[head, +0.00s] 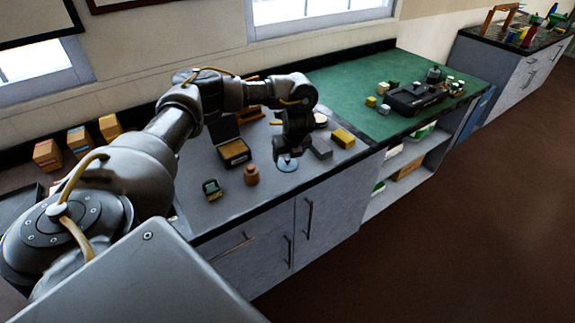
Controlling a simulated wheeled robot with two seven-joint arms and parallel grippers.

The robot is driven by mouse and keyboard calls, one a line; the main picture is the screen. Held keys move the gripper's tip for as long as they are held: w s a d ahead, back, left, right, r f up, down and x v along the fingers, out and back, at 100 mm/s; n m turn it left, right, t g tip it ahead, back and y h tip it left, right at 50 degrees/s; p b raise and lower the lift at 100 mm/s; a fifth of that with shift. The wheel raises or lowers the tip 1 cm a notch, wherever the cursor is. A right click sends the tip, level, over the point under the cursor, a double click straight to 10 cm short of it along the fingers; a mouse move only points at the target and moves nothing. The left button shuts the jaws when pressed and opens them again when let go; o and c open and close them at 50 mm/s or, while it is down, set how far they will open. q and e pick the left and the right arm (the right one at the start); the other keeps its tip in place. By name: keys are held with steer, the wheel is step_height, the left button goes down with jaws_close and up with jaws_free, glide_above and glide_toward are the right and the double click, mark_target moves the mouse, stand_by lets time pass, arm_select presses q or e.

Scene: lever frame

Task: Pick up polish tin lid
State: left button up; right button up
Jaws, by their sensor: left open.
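A small flat round grey disc (288,165), which looks like the polish tin lid, lies on the grey worktop near its front edge. My left gripper (289,157) points down just above it and partly covers it. The gripper is open, and I see nothing held in it. Whether the fingertips touch the disc I cannot tell. A round, pale-topped tin (320,120) stands behind and to the right of the gripper, partly hidden by my arm. My right gripper is not in view.
Close by stand a brown bottle (251,175), a dark green item (211,189), an open black box (234,152), a grey block (321,149) and a yellow box (343,138). A green mat (385,75) with a black device (413,98) lies to the right.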

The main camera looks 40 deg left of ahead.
mark_target(287, 160)
arm_select(q)
steer(key=x, duration=0.3)
steer(key=shift+w+f, duration=0.1)
steer(key=shift+f, duration=0.05)
jaws_close()
stand_by(0.3)
